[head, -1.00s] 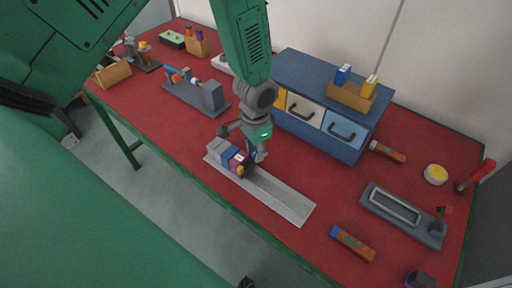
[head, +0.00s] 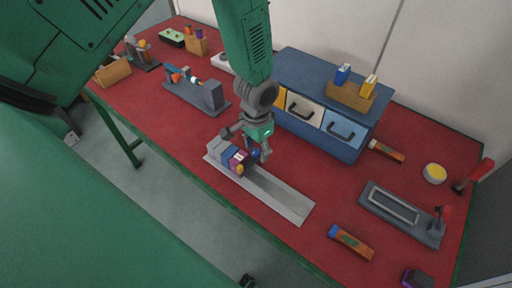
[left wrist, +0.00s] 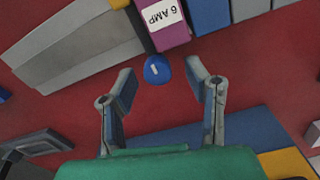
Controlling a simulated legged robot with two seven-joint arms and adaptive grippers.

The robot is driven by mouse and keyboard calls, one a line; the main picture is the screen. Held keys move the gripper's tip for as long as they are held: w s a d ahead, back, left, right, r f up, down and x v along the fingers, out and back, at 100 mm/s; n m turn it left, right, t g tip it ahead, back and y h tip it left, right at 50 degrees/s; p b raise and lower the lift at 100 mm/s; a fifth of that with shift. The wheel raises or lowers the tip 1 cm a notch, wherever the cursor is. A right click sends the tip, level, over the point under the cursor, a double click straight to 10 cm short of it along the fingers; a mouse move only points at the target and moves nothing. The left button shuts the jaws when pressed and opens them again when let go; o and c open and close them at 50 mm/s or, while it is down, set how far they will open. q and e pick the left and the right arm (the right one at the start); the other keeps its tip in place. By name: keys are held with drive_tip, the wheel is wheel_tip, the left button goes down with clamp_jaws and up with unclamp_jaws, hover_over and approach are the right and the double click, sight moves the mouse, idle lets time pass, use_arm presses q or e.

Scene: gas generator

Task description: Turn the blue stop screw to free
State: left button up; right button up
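The blue stop screw (head: 256,154) is a small round knob with a white mark, beside the purple block (head: 238,161) on the grey rail (head: 282,197). In the left wrist view the stop screw (left wrist: 157,69) sits between the fingertips of my left gripper (left wrist: 161,76), with a gap on both sides. The purple block (left wrist: 169,24) carries a "6 AMP" label there. In the head view my left gripper (head: 250,146) is just over the screw, fingers spread. My right gripper does not show.
A blue drawer cabinet (head: 312,75) stands close behind my left gripper. A grey fixture (head: 197,92) is to the left, and a dark frame fixture (head: 403,213) to the right. Red table (head: 180,140) is bare in front of the fixture.

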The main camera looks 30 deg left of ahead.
sight(256, 150)
use_arm(q)
drive_tip(key=shift+s, duration=0.1)
drive_tip(key=shift+r, duration=0.4)
wheel_tip(256, 150, up, 11)
idle(0.6)
